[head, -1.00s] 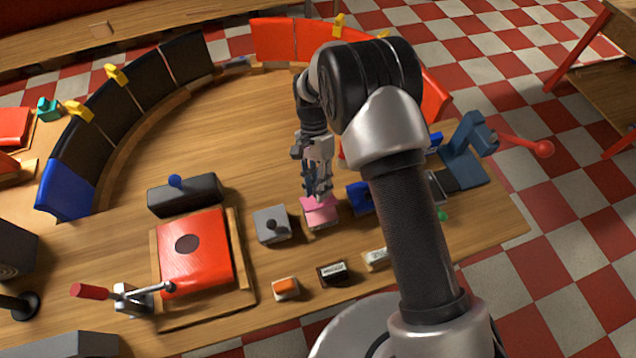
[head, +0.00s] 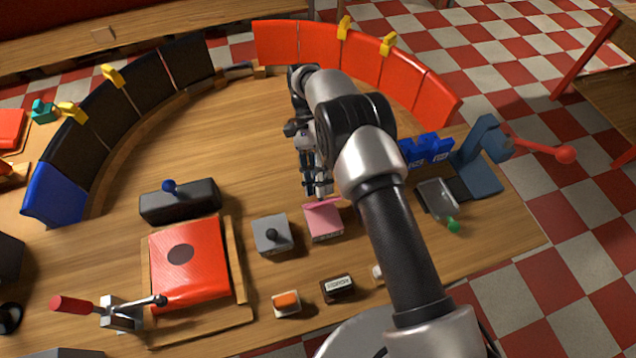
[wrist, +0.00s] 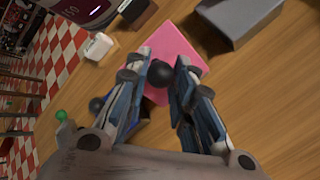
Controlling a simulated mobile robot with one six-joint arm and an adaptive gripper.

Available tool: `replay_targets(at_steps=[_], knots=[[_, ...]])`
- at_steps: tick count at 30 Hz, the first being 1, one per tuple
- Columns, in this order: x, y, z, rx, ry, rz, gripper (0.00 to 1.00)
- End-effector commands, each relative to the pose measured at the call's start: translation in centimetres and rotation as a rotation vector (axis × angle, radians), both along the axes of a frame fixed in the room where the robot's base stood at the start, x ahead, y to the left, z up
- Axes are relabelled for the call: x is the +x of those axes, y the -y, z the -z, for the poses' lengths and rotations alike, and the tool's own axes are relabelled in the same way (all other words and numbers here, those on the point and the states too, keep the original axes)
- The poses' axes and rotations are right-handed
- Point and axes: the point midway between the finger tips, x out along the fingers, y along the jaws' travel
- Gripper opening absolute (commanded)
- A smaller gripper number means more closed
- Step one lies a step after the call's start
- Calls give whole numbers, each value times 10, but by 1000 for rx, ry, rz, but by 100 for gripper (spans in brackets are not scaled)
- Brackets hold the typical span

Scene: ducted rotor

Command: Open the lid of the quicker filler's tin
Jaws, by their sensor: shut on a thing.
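A pink tin (head: 325,224) stands on the wooden bench in the head view. Its pink lid (head: 322,203) looks tilted up at the far side, with my gripper (head: 317,187) at it. In the wrist view my fingertips (wrist: 163,75) are closed around the lid's black ball knob (wrist: 161,74), over the pink lid (wrist: 182,46). A grey tin (head: 272,240) with a dark knob stands just left of the pink tin, its lid down; it also shows in the wrist view (wrist: 232,20). A blue tin (wrist: 137,117) is partly hidden behind my fingers in the wrist view.
Left of the tins are a red panel (head: 183,282) in a wooden frame and a lever clamp (head: 120,311). Small labelled blocks, one orange-topped (head: 287,301) and one dark (head: 338,288), stand in front. A blue press (head: 480,150) is at right. Curved red and black panels ring the bench behind.

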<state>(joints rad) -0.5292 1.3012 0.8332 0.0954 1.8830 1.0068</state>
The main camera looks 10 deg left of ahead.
Motion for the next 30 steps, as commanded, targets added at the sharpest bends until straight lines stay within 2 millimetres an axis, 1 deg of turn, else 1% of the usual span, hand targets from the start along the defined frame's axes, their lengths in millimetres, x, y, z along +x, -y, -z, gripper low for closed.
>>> replay_targets(at_steps=[7,8,17,26,29,30], knots=[[0,0,1,0,-1,0,0],[0,0,1,0,-1,0,24],[0,0,0,0,-1,0,44],[0,0,-1,0,0,0,44],[0,0,-7,0,0,0,44],[0,0,-11,1,0,0,44]])
